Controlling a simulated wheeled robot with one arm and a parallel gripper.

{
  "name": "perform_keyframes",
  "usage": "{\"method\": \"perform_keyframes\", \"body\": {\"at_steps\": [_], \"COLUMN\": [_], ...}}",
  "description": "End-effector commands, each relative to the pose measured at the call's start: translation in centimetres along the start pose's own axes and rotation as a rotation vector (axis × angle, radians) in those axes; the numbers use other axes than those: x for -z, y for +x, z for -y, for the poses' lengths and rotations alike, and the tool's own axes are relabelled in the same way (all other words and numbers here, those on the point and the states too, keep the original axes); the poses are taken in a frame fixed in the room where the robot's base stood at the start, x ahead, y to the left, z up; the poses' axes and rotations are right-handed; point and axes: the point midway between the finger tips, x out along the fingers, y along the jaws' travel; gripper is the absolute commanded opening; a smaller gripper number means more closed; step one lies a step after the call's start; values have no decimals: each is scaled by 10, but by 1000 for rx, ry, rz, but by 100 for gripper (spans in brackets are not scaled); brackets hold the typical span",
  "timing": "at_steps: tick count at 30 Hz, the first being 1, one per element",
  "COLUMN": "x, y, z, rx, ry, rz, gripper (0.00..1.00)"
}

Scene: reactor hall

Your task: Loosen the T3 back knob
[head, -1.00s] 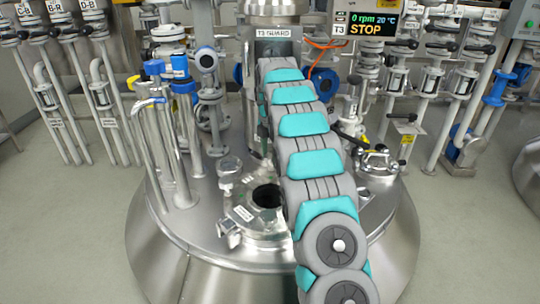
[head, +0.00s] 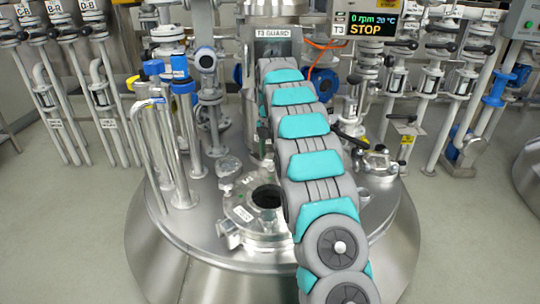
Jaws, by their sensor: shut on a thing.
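The T3 vessel (head: 165,235) has a round port cover (head: 243,212) with a dark round opening or glass (head: 268,197) on its top. A metal knob (head: 228,165) at the cover's back left lies tilted outward. Another knob (head: 230,236) at the front left also lies tilted outward. I cannot read a label naming either one. My arm covers the cover's right side and the area behind it, so any knob there is hidden. My gripper is hidden behind my arm.
The T3 display (head: 372,24) reads 0 rpm, 20 °C, STOP. Blue-capped pipes (head: 183,100) rise left of the cover. A fitting (head: 377,162) stands to the right. Floor is free at left.

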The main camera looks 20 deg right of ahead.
Motion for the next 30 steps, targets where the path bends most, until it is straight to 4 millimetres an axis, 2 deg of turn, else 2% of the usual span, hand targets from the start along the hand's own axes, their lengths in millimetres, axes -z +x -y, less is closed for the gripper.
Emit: {"method": "perform_keyframes", "body": {"at_steps": [1, 9, 19, 30], "x": [1, 1, 0, 0], "y": [4, 2, -2, -29], "z": [1, 0, 0, 0], "rx": [6, 3, 1, 0], "ry": [0, 0, 1, 0], "rz": [-6, -3, -1, 0], "gripper": [65, 94, 94, 94]}}
